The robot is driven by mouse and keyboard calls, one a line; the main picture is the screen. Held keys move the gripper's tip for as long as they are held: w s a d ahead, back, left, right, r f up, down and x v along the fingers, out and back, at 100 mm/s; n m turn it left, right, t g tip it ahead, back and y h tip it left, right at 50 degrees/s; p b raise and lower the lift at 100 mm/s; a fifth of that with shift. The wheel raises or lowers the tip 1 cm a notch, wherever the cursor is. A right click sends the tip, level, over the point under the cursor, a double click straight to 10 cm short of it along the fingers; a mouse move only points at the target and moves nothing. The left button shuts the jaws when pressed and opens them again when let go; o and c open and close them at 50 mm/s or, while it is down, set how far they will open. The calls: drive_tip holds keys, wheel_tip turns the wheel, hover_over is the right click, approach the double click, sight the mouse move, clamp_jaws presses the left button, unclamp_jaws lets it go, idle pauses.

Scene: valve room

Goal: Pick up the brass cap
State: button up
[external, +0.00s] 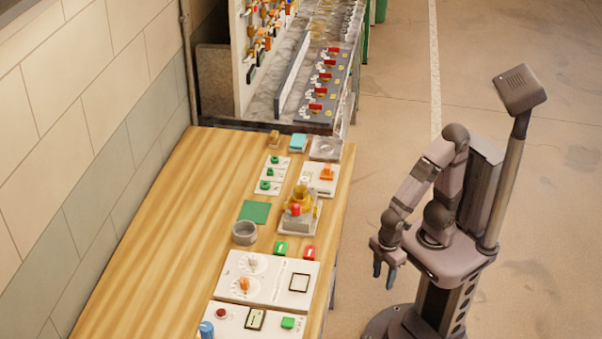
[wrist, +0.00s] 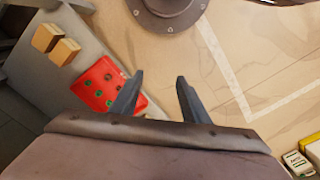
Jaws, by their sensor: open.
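A brass-coloured fitting (external: 302,192) stands on a grey block near the right edge of the wooden bench, with a small red part at its front. It is the likeliest place of the brass cap, but it is too small to tell a separate cap from the fitting. My gripper (external: 384,275) hangs off the bench's right side, over the floor, well apart from the fitting. In the wrist view my gripper (wrist: 153,85) shows two dark fingers spread apart with nothing between them. No brass cap can be made out in the wrist view.
The bench (external: 170,230) is clear along its left side. A grey ring-shaped cup (external: 245,232), a green mat (external: 255,211) and white panels (external: 265,280) with knobs lie around the fitting. The wrist view shows a red plate (wrist: 97,84) with green dots and two wooden blocks (wrist: 55,43).

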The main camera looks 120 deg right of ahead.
drive_tip(key=o, duration=0.5)
drive_tip(key=d+r+m+g+p, duration=0.1)
drive_tip(key=d+r+g+p, duration=0.1)
drive_tip(key=d+r+p, duration=0.5)
drive_tip(key=d+r+m+g+p, duration=0.1)
drive_tip(key=d+r+g+p, duration=0.15)
drive_tip(key=r+p, duration=0.85)
drive_tip(key=d+r+g+p, duration=0.1)
drive_tip(key=d+r+p, duration=0.55)
drive_tip(key=r, duration=0.55)
wheel_tip(320, 180, up, 8)
drive_tip(key=n+t+p, duration=0.2)
drive_tip(key=t+p, duration=0.4)
drive_tip(key=t, duration=0.1)
hover_over(301, 188)
drive_tip(key=shift+s, duration=0.45)
drive_tip(key=shift+w+f+p, duration=0.15)
drive_tip(key=shift+f+p, duration=0.25)
drive_tip(key=shift+f, duration=0.85)
drive_tip(key=shift+w+f+p, duration=0.2)
drive_tip(key=shift+f+p, duration=0.25)
drive_tip(key=shift+f, duration=0.75)
drive_tip(key=shift+w+f+p, duration=0.15)
drive_tip(key=shift+f+p, duration=0.25)
drive_tip(key=shift+f, duration=0.85)
